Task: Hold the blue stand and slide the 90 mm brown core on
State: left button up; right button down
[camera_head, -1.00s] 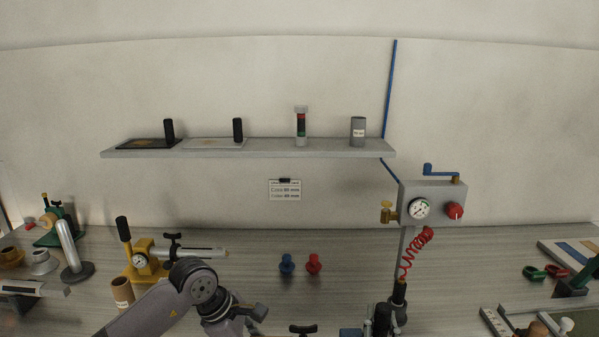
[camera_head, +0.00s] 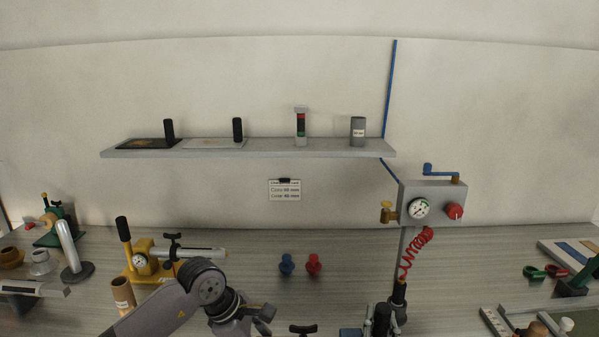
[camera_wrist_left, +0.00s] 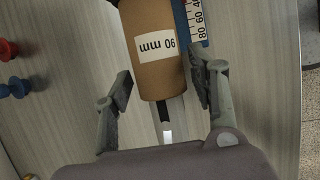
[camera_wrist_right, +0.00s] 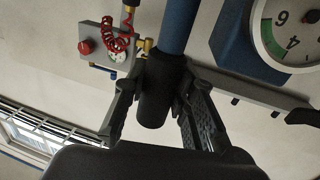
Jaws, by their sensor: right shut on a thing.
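The brown core (camera_wrist_left: 160,82), labelled 90 mm, lies between the two fingers of my left gripper (camera_wrist_left: 160,75) in the left wrist view. The left finger stands apart from it; the right finger is close to its side. A blue part with a number scale (camera_wrist_left: 196,20) runs beside the core. Whether the core sits on anything is hidden. In the right wrist view my right gripper (camera_wrist_right: 155,88) is shut on the black grip (camera_wrist_right: 156,98) of the blue stand (camera_wrist_right: 179,25). A dial gauge (camera_wrist_right: 290,30) in a blue housing is beside it. The black grip also shows in the head view (camera_head: 382,320).
A blue knob (camera_head: 287,264) and a red knob (camera_head: 314,264) stand mid-table. A grey gauge box (camera_head: 432,205) on a post stands at right. A shelf (camera_head: 250,150) spans the wall.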

pick_arm(q)
jog(key=shift+o, duration=0.5)
jog(key=v, duration=1.2)
jog(key=shift+a, duration=0.1)
pick_arm(e)
jog(key=c, duration=1.7)
grip_release()
jog(key=shift+r, duration=0.2)
jog(key=o, duration=0.5)
jog(key=shift+f, duration=0.15)
jog(key=shift+c, duration=0.2)
